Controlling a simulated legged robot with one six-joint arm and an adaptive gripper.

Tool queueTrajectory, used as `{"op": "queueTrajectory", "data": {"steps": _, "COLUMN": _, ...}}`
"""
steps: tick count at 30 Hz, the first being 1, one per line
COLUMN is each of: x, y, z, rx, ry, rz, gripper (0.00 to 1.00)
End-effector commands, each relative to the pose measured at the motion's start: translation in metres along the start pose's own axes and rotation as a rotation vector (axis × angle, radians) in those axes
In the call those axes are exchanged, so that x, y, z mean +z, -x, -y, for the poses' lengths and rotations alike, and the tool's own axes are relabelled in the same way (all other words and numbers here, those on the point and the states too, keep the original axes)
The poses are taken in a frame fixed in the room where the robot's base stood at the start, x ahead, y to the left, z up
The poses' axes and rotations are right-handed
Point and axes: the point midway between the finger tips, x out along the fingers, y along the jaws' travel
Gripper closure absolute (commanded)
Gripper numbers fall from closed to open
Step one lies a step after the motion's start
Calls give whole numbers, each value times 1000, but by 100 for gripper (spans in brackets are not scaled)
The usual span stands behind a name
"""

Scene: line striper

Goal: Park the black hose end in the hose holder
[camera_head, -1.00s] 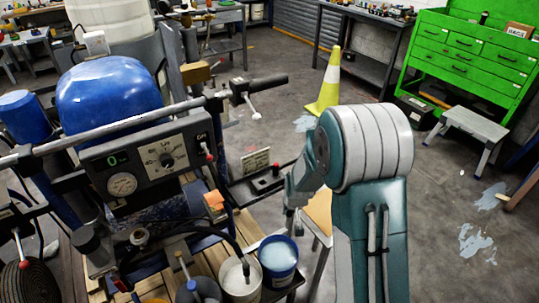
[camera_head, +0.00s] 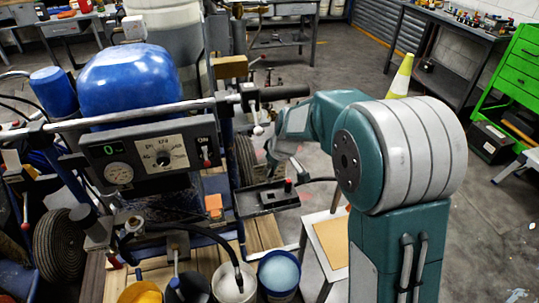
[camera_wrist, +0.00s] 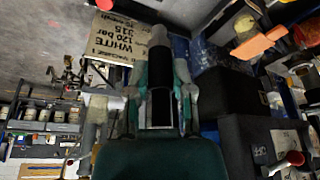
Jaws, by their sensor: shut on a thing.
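My gripper (camera_wrist: 160,78) is shut around a black cylinder with a pale tip, which looks like the black hose end (camera_wrist: 160,96). In the head view my gripper (camera_head: 277,162) is beside the machine's right side, just above and behind a black tray; its fingers and the held piece are mostly hidden there. I cannot tell which part is the hose holder.
The black tray (camera_head: 250,205) carries a red knob (camera_head: 288,186). An orange piece (camera_head: 213,205) is left of it and also shows in the wrist view (camera_wrist: 258,45). A black hose (camera_head: 222,240) runs into a white bucket (camera_head: 233,287); a blue bucket (camera_head: 279,272) stands beside it.

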Motion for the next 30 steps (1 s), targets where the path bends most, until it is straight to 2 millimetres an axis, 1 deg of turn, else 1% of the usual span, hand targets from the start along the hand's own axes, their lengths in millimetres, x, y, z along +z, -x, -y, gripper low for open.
{"op": "queueTrajectory", "data": {"steps": 2, "x": -3, "y": 2, "z": 2, "rx": -6, "ry": 15, "rz": -4, "gripper": 100}}
{"op": "queueTrajectory", "data": {"steps": 5, "x": -1, "y": -1, "z": 2, "rx": -9, "ry": 18, "rz": -4, "gripper": 100}}
{"op": "queueTrajectory", "data": {"steps": 21, "x": 14, "y": -43, "z": 2, "rx": -8, "ry": 16, "rz": -1, "gripper": 100}}
{"op": "queueTrajectory", "data": {"steps": 25, "x": 16, "y": -50, "z": 1, "rx": -7, "ry": 15, "rz": -2, "gripper": 100}}
{"op": "queueTrajectory", "data": {"steps": 30, "x": 17, "y": -52, "z": 1, "rx": -6, "ry": 15, "rz": -3, "gripper": 100}}
